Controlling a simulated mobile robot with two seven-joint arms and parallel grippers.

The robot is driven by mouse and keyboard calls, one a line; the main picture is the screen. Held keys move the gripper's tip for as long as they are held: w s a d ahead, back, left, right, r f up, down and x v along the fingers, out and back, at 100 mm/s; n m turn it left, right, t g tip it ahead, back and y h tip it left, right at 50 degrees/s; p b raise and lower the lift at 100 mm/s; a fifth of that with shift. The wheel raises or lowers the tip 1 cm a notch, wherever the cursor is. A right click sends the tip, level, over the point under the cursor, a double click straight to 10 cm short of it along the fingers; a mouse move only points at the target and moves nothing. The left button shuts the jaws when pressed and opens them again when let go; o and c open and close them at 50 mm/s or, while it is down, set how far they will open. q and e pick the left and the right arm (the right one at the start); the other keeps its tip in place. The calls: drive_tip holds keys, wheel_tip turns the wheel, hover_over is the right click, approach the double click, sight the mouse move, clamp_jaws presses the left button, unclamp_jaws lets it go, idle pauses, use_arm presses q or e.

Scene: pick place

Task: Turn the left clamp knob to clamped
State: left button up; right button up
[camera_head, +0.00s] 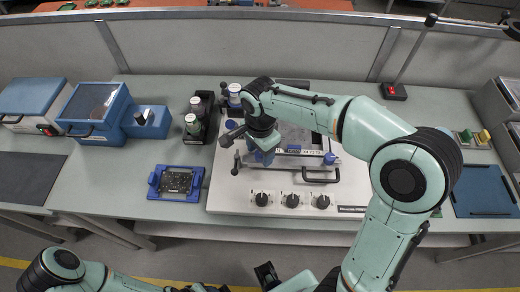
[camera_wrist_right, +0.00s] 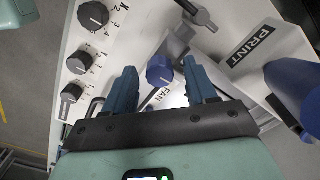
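The left clamp knob (camera_wrist_right: 160,72) is blue and sits on the white machine (camera_head: 225,190), seen between my right gripper's fingers in the right wrist view. My right gripper (camera_wrist_right: 160,66) is open, with one blue finger on each side of the knob; I cannot tell whether either touches it. In the head view my right gripper (camera_head: 262,157) is over the machine's left front and mostly hides this knob. A second blue knob (camera_head: 330,158) shows at the machine's right. My left arm is low at the left; its gripper is not clearly in view.
Black dials (camera_head: 292,200) and a front handle (camera_head: 321,179) are on the machine. A black rack with bottles (camera_head: 193,124) stands at its left. A circuit board in a blue holder (camera_head: 176,182) lies further left. Bare table (camera_head: 120,190) shows around the holder.

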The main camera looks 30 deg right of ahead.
use_arm(q)
drive_tip(key=shift+w+r+p, duration=0.35)
drive_tip(key=shift+r+p, duration=0.2)
drive_tip(key=shift+r, duration=0.1)
drive_tip(key=shift+w+r+p, duration=0.3)
drive_tip(key=shift+r+p, duration=0.25)
drive_tip(key=shift+r, duration=0.05)
use_arm(e)
wheel_tip(320, 180, up, 13)
drive_tip(key=shift+r, duration=0.2)
use_arm(q)
drive_tip(key=shift+s, duration=0.1)
